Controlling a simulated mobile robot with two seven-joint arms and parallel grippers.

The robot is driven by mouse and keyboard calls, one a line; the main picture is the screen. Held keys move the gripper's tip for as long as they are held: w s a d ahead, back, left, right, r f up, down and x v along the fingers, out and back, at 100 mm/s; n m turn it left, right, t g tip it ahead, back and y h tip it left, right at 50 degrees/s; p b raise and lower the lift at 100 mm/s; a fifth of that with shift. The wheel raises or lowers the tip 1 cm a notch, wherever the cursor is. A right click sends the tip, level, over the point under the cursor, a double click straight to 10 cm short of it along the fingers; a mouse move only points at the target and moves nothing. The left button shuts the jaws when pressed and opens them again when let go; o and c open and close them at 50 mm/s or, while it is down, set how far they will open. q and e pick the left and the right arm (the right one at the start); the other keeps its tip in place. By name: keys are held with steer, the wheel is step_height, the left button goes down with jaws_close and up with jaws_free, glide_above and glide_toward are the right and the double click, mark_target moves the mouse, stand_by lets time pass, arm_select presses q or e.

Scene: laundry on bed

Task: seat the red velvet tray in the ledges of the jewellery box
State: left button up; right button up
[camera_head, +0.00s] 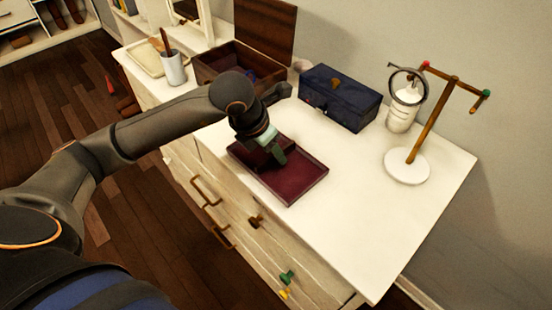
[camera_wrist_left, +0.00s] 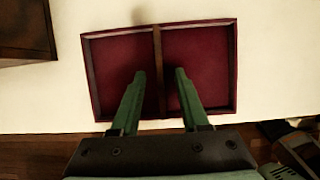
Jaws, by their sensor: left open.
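The red velvet tray (camera_head: 300,178) lies flat on the white dresser top near its front edge. In the left wrist view the tray (camera_wrist_left: 205,62) shows two compartments split by a brown divider. My left gripper (camera_head: 277,152) is over the tray; its green fingers (camera_wrist_left: 162,76) are open, one on each side of the divider. I cannot tell whether they touch it. The jewellery box (camera_head: 222,66), dark brown wood with its lid (camera_head: 266,30) raised, stands behind the tray; my arm hides part of it. My right gripper is not in view.
A dark blue box (camera_head: 340,97) stands behind the tray, near the wall. A cup with brushes (camera_head: 174,69) stands at the left. The dresser top right of the tray is clear.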

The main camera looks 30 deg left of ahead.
arm_select(q)
steer(key=shift+w+d+f, duration=0.1)
steer(key=shift+w+f, duration=0.1)
steer(key=shift+f, duration=0.35)
jaws_close()
stand_by(1.0)
